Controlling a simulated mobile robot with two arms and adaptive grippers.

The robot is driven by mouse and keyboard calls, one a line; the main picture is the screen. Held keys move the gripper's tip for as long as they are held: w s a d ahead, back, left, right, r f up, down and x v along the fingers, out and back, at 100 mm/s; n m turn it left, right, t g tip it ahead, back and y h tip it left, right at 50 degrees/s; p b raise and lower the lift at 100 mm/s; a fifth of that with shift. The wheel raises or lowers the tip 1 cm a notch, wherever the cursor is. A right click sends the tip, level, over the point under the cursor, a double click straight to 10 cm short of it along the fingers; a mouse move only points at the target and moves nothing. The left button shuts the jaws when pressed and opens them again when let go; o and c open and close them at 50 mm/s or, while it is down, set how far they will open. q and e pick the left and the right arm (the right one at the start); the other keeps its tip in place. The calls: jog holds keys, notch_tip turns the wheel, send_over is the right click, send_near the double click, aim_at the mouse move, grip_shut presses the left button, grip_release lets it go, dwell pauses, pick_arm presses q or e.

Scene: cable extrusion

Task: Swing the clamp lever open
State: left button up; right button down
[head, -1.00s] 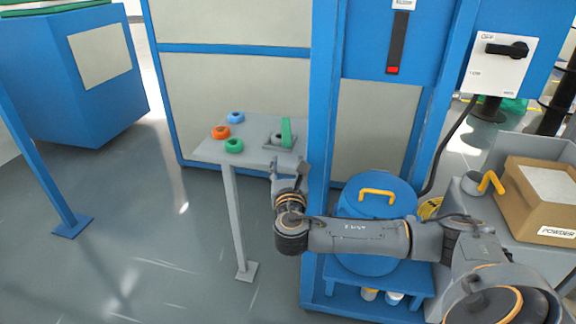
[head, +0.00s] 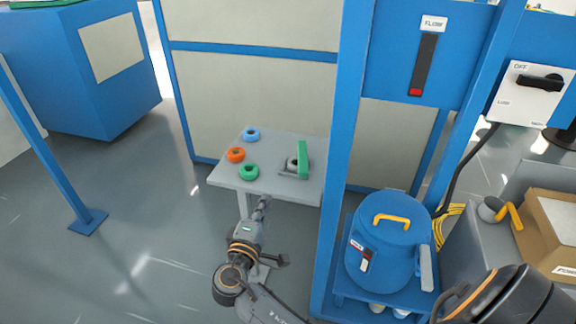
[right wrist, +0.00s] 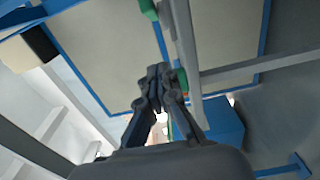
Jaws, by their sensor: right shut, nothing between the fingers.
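The clamp (head: 289,168) sits on the right part of a small grey table (head: 285,189). Its green lever (head: 303,160) stands upright. My right gripper (head: 264,202) is shut and empty, at the table's front edge, left of and nearer than the clamp; it does not touch the lever. In the right wrist view its fingers (right wrist: 160,82) are together with nothing held. Green pieces show near the fingers and at the top there; I cannot tell which parts they are. My left gripper is out of view.
A blue frame post (head: 345,150) stands close to the table's right. A blue lidded drum (head: 385,245) stands right of it.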

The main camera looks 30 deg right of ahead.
aim_at(313, 189)
jog(key=p+x, duration=0.1)
jog(key=x, duration=0.8)
jog(key=shift+w+d+r, duration=0.15)
jog(key=shift+d, duration=0.1)
jog(key=d, duration=0.1)
jog(key=s+d+p, duration=0.1)
jog(key=shift+s+d, duration=0.3)
jog(key=shift+d, duration=0.1)
jog(key=shift+s+d+p, duration=0.2)
jog(key=shift+d+p, duration=0.1)
jog(key=shift+d, duration=0.05)
jog(key=shift+s+d, duration=0.2)
jog(key=s+d+n+t+y, duration=0.1)
jog(key=d, duration=0.1)
jog(key=s+d+n+t+y, duration=0.1)
jog(key=s+d+t+y, duration=0.1)
jog(key=shift+s+d+n+y, duration=0.1)
jog(key=shift+n+y, duration=0.2)
jog(key=shift+n, duration=0.1)
jog(key=shift+d, duration=0.1)
